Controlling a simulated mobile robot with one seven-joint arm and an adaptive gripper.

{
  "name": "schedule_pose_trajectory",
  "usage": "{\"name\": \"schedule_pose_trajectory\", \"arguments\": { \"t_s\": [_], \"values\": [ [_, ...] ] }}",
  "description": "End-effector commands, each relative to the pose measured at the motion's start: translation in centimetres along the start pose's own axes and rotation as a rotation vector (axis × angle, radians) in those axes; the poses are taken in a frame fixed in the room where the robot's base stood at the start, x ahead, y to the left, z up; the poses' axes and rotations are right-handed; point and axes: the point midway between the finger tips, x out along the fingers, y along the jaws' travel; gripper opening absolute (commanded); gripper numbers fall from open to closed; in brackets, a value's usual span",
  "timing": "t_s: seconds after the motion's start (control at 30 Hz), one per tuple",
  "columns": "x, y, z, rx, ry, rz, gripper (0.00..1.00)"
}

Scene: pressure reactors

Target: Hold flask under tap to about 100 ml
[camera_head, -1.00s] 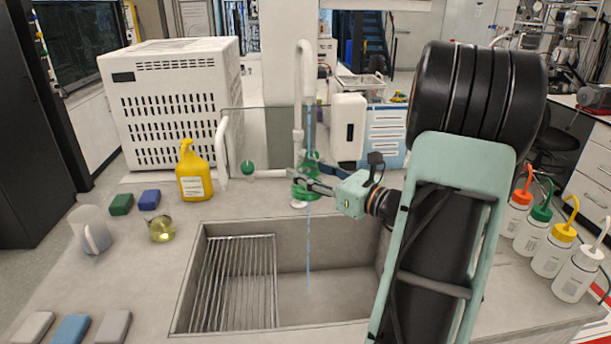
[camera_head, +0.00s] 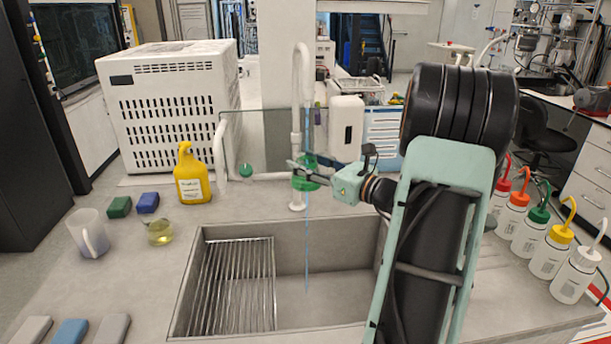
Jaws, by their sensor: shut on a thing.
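My gripper (camera_head: 302,172) is in front of the white tap (camera_head: 303,75), above the sink. It is shut on a small green thing (camera_head: 305,184), partly hidden by the fingers. I cannot tell whether this is a flask or where its green parts end and the tap's begin. A thin blue stream of water (camera_head: 307,240) falls past the gripper into the sink. No liquid level can be read at the gripper. A small glass vessel with yellowish liquid (camera_head: 160,232) stands on the counter to the left.
A yellow bottle (camera_head: 190,177), a clear jug (camera_head: 88,235) and small blocks stand left. Several wash bottles (camera_head: 550,252) line the right. A white dispenser (camera_head: 346,130) is behind the gripper.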

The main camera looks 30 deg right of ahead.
Motion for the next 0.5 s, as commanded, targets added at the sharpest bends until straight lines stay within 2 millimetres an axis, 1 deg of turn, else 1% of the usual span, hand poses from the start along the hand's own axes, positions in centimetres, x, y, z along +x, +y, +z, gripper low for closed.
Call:
{"name": "schedule_pose_trajectory", "arguments": {
  "t_s": [0.3,0.5],
  "values": [
    [2.5,-3.0,0.0,0.0,0.0,0.001,0.18],
    [3.7,-4.5,0.1,0.0,-0.001,0.001,0.18]
  ]
}}
